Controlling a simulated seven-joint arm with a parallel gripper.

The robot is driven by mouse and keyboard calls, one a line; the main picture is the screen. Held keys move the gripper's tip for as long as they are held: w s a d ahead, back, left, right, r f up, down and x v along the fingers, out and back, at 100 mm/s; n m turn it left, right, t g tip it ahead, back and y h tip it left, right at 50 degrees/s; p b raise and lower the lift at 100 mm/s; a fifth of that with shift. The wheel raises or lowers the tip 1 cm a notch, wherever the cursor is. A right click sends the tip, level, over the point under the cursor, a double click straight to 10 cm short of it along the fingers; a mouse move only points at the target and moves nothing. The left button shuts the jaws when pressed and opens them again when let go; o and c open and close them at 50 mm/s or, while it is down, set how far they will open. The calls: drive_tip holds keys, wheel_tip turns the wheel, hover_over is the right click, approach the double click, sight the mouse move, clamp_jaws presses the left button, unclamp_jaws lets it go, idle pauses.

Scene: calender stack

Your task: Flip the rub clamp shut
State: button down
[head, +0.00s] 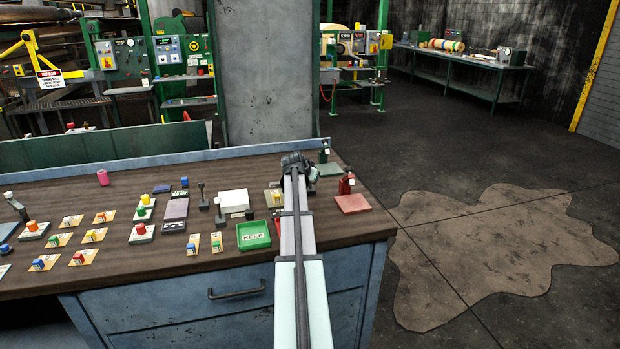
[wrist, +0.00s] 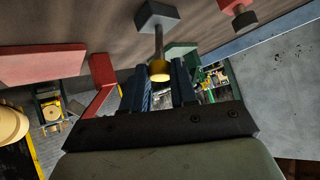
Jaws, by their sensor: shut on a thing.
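My gripper (wrist: 158,82) shows in the wrist view as two dark blue fingers, with a yellow-tipped grey handle (wrist: 159,71) between them. The handle's rod runs to a grey block (wrist: 156,15) at the top of that view. I take the handle for part of the rub clamp, but the frames do not settle this. Its contact with the fingers is hard to see. In the head view my wrist (head: 295,163) is over the right part of the bench, and my arm hides the fingertips and the handle.
A red plate (head: 353,204) with a red post (head: 346,184) stands to the right of my arm. A green plate (head: 327,170) is behind it. A green KEEP tray (head: 254,245), a white block (head: 233,200) and an upright lever (head: 202,196) stand to the left.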

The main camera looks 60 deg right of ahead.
drive_tip(key=c, duration=1.1)
unclamp_jaws()
drive_tip(key=shift+s+a+f, duration=0.1)
drive_tip(key=shift+s+f, duration=0.15)
drive_tip(key=shift+c, duration=0.2)
drive_tip(key=shift+o, duration=1.2)
drive_tip(key=shift+w+r, duration=0.1)
drive_tip(key=v, duration=1.3)
drive_tip(key=shift+a+r, duration=0.25)
drive_tip(key=shift+r, duration=0.05)
drive_tip(key=shift+w+a, duration=0.1)
